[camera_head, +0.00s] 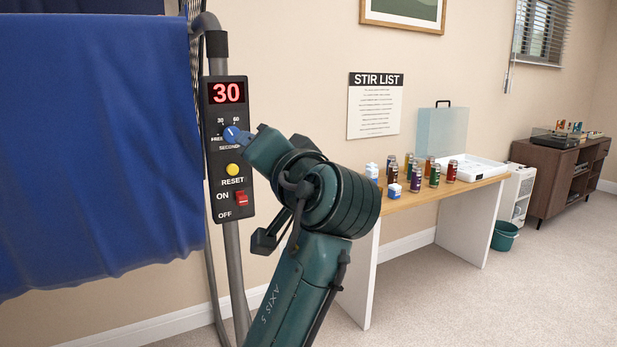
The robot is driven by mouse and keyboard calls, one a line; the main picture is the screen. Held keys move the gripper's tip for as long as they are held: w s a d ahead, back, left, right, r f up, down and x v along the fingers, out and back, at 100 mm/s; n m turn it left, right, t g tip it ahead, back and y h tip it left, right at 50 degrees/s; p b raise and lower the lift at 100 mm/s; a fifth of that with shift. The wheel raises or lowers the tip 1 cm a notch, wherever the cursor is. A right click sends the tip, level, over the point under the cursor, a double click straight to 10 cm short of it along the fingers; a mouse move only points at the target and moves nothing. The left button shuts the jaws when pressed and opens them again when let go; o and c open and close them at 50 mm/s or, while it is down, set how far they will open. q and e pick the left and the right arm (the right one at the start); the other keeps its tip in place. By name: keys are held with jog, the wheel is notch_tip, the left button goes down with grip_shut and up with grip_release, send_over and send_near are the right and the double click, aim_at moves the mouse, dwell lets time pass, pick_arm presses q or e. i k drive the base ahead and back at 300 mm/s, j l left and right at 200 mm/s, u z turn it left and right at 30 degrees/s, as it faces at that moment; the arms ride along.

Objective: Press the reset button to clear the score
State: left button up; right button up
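The black control panel (215,150) is mounted on a grey post at the left. Its display (227,92) reads a red 30. Below are a blue knob (232,134), the round yellow reset button (232,170) and a red ON/OFF switch (241,198). My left arm appears to rise from the bottom. Its gripper end (258,146) is at the right side of the blue knob, above and right of the reset button. The fingers are hard to make out, so I cannot tell whether they grip or touch the knob. The reset button is in plain view. My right gripper is out of view.
A blue cloth (95,150) hangs left of the panel. A wooden-topped table (440,193) with several cans and a white tray (478,170) stands at the right. A green bin (505,236) and dark cabinet (548,186) are beyond. Carpet at right is clear.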

aim_at(233, 170)
jog(key=k+l, duration=0.8)
